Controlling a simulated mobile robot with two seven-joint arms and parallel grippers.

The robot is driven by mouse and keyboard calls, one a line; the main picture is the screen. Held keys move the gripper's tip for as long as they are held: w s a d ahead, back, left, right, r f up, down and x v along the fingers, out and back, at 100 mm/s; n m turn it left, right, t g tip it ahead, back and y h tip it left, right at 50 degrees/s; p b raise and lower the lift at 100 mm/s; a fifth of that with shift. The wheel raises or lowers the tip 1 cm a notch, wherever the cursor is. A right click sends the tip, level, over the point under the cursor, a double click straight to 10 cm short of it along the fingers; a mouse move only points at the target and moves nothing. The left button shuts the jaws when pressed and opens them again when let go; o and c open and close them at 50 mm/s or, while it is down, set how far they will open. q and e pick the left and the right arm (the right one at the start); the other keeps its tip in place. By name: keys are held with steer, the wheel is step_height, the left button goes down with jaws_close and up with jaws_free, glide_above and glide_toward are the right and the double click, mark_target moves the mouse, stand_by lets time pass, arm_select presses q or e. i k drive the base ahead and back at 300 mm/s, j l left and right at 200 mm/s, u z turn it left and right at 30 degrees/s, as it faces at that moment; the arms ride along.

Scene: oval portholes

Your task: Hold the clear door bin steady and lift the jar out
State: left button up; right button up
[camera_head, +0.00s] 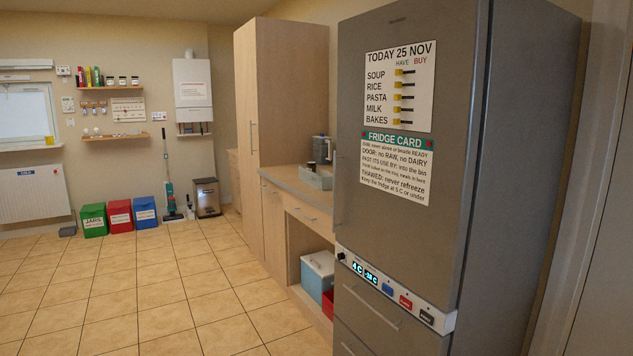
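Neither a clear door bin nor the jar to be lifted from one can be made out. A tall grey fridge (410,230) stands at the right with its upper door shut, so its inside is hidden. Its long vertical handle (339,190) is on the left edge of the door. Small dark jars (122,81) stand on a far wall shelf, too small to tell apart. Neither of my grippers is in view.
A control strip (395,290) crosses the fridge above a lower drawer. A counter (295,188) and tall wooden cabinet (265,140) stand left of it. Green, red and blue boxes (120,216) line the far wall. The tiled floor (150,290) is mostly clear.

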mark_target(311, 165)
steer(key=i+j+u, duration=0.25)
steer(key=i, duration=0.2)
steer(key=i+u, duration=0.25)
steer(key=i, duration=0.25)
steer(key=i+j+u, duration=0.2)
steer(key=i, duration=1.15)
steer(key=i+z, duration=0.25)
steer(key=i, duration=0.4)
steer(key=i+j+z, duration=0.25)
steer(key=i, duration=0.35)
steer(key=i+j+z, duration=0.15)
steer(key=i+z, duration=0.15)
steer(key=z, duration=0.15)
steer(key=i+j+z, duration=0.3)
steer(key=z, duration=0.15)
steer(key=i+j+z, duration=0.25)
steer(key=j+z, duration=0.2)
steer(key=i+j+z, duration=0.15)
steer(key=j+z, duration=0.3)
steer(key=l, duration=0.1)
